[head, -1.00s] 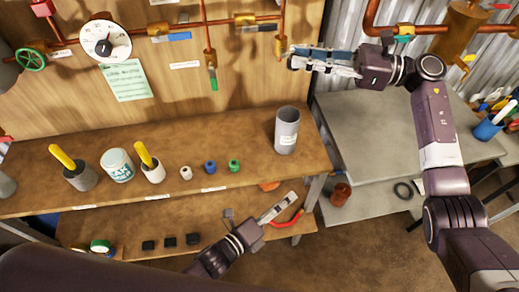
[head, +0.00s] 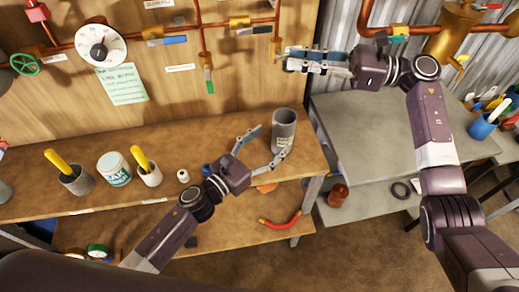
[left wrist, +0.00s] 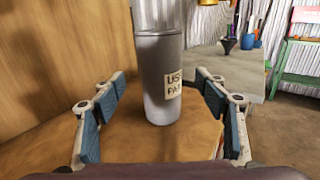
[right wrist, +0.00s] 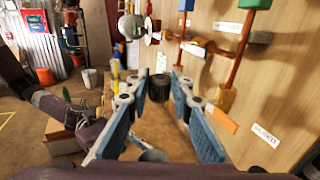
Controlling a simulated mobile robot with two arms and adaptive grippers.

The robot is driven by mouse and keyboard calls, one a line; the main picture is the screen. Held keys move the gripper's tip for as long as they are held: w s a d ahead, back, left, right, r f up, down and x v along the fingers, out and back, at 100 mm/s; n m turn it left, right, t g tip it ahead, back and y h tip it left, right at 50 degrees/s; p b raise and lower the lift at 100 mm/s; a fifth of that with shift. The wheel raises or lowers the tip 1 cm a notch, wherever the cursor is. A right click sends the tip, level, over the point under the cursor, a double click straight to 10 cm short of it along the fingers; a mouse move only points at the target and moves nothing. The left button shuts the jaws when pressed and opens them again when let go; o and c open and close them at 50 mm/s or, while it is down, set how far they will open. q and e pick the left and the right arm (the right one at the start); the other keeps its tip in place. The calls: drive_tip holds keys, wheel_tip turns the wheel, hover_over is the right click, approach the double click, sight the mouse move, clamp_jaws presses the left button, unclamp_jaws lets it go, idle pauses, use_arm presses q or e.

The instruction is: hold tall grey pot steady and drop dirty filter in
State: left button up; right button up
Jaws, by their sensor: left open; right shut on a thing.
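The tall grey pot (head: 284,130) stands upright at the right end of the wooden bench, with a pale label on its side. It also shows in the left wrist view (left wrist: 160,75), ahead of and between the fingertips. My left gripper (head: 262,146) is open at the pot's left side, with no clear contact visible. My right gripper (head: 288,60) is high above the bench, over the pot. It is shut on a small dark thing, apparently the dirty filter (right wrist: 159,87), seen between the fingertips in the right wrist view.
A white tub (head: 114,169) and two cups with yellow-handled tools (head: 148,172) stand on the bench to the left. Copper pipes and a gauge (head: 100,44) are on the back wall. A grey table (head: 380,135) is at the right. A red-handled tool (head: 281,222) lies on the lower shelf.

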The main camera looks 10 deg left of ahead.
sight(285, 129)
use_arm(q)
drive_tip(key=x, duration=0.7)
drive_tip(key=shift+c, duration=0.5)
drive_tip(key=c, duration=1.2)
